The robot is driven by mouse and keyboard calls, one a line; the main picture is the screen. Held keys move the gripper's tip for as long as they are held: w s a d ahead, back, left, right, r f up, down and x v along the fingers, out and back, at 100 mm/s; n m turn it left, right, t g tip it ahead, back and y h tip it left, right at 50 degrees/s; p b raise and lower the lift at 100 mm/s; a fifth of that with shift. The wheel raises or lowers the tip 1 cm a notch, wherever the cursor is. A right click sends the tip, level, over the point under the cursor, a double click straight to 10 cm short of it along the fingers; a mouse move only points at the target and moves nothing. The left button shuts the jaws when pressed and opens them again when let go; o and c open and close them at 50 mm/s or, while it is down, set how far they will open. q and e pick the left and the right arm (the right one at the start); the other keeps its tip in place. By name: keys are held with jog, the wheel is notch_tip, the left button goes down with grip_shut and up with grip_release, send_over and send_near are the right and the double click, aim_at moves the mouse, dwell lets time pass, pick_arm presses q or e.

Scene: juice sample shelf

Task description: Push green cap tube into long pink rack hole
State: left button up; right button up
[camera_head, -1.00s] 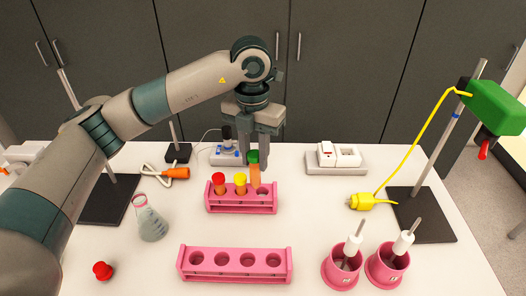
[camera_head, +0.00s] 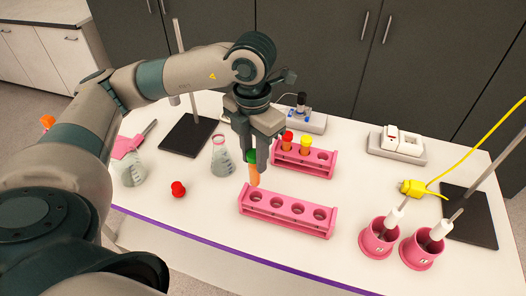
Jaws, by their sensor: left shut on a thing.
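The green cap tube (camera_head: 254,172), with an orange body, is held in my left gripper (camera_head: 251,157). The gripper is shut on it near the green cap. The tube hangs upright, its lower end just above the left end of the long pink rack (camera_head: 286,227). That rack has a row of several round holes, and all of them look empty. The short pink rack (camera_head: 327,171) stands behind it to the right. It holds a red cap tube (camera_head: 287,138) and a yellow cap tube (camera_head: 306,148), and its right hole is empty. My right gripper does not show.
A flask (camera_head: 221,158) stands left of the gripper. A red cap (camera_head: 178,188) lies on the table front left. Pink cups (camera_head: 378,240) with white-handled tools stand front right. A yellow plug (camera_head: 413,187) and a white socket (camera_head: 396,146) are at right.

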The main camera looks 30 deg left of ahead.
aim_at(256, 178)
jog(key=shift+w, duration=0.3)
pick_arm(q)
jog(key=shift+f, duration=0.2)
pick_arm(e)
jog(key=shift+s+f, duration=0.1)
